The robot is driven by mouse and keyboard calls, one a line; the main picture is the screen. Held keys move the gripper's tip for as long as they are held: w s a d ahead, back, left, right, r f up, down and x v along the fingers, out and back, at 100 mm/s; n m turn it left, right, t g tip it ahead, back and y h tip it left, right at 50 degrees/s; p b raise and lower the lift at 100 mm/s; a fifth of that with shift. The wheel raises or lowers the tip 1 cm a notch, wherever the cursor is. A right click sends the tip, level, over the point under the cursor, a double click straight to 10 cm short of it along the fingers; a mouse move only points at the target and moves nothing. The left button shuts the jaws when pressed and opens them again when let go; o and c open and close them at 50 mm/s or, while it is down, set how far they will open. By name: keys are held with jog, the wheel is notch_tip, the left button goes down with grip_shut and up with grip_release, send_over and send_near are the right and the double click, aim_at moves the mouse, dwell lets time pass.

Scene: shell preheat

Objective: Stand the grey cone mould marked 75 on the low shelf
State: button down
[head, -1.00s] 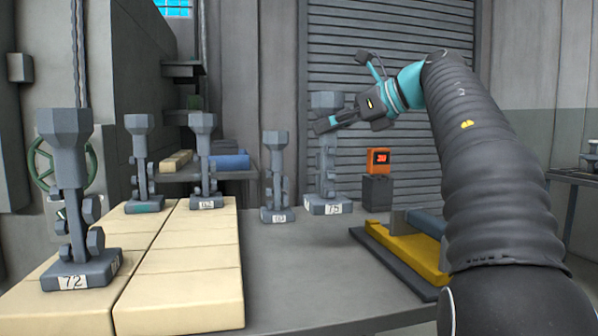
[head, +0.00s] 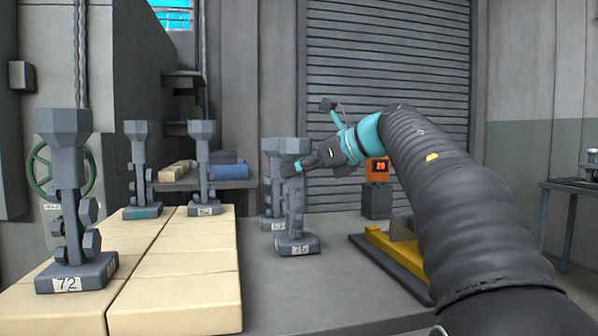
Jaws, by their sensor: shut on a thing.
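The grey cone mould marked 75 (head: 297,205) is upright, with its white label on the foot facing me. My gripper (head: 298,166) is shut on its upper stem, just below the wide cone head, reaching in from the right. The mould is over the grey table (head: 300,285), right of the pale blocks. I cannot tell whether its foot touches the table. A dark low shelf (head: 172,187) stands at the back left, behind the blocks, with a blue roll (head: 230,171) and pale bars on it. I cannot tell whether this is the low shelf of the task.
Another grey mould (head: 268,222) stands just behind and left of mould 75, partly hidden. Mould 72 (head: 67,215) and two more moulds (head: 140,170) (head: 203,165) stand on pale blocks (head: 190,280). A yellow fixture (head: 405,248) and an orange display box (head: 377,170) are to the right.

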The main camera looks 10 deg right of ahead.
jog(key=shift+f, duration=0.15)
jog(key=c, duration=0.8)
grip_release()
jog(key=shift+o, duration=0.2)
